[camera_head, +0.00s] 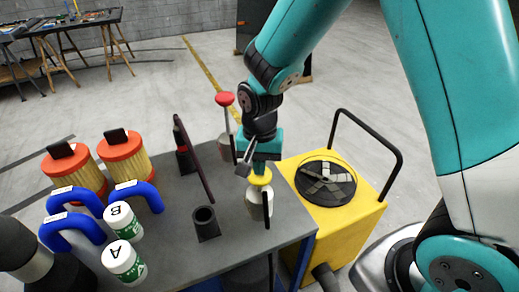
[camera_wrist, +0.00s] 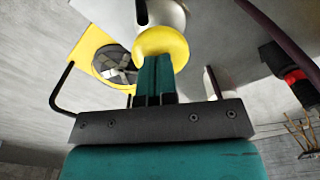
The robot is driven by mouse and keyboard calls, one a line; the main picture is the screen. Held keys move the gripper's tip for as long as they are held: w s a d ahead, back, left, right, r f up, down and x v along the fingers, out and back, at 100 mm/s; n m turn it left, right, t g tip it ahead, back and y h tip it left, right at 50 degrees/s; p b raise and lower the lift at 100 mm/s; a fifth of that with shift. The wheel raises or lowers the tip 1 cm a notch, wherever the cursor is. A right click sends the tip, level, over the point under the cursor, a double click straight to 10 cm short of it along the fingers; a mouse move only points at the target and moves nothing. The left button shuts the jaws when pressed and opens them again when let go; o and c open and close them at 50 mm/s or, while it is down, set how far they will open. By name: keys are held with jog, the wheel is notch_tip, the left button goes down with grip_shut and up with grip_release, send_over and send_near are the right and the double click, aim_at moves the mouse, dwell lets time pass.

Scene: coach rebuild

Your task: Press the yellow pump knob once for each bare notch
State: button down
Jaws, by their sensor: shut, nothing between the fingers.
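The yellow pump knob (camera_head: 259,178) tops a pale bottle (camera_head: 257,204) near the right edge of the grey bench. My gripper (camera_head: 245,165) is shut and empty, pointing down at the knob from just above. In the wrist view, the shut fingers (camera_wrist: 155,62) overlap the yellow knob (camera_wrist: 162,42); I cannot tell whether they touch it. A thin dark upright panel (camera_head: 193,158) stands left of the bottle, seen nearly edge-on. I cannot make out any notches, bare or filled, in either view.
A black cup (camera_head: 205,222) stands in front. Orange-capped canisters (camera_head: 124,155), blue bent pipes (camera_head: 140,195) and cans marked A (camera_head: 122,262) and B (camera_head: 123,222) fill the left. A yellow cart (camera_head: 345,235) adjoins the bench's right side.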

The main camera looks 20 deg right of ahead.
jog(key=shift+f+b, duration=0.4)
jog(key=shift+f, duration=0.5)
jog(key=shift+r, duration=0.2)
notch_tip(320, 180, up, 12)
jog(key=p, duration=1)
jog(key=shift+p, duration=0.4)
notch_tip(320, 180, up, 6)
jog(key=p, duration=0.5)
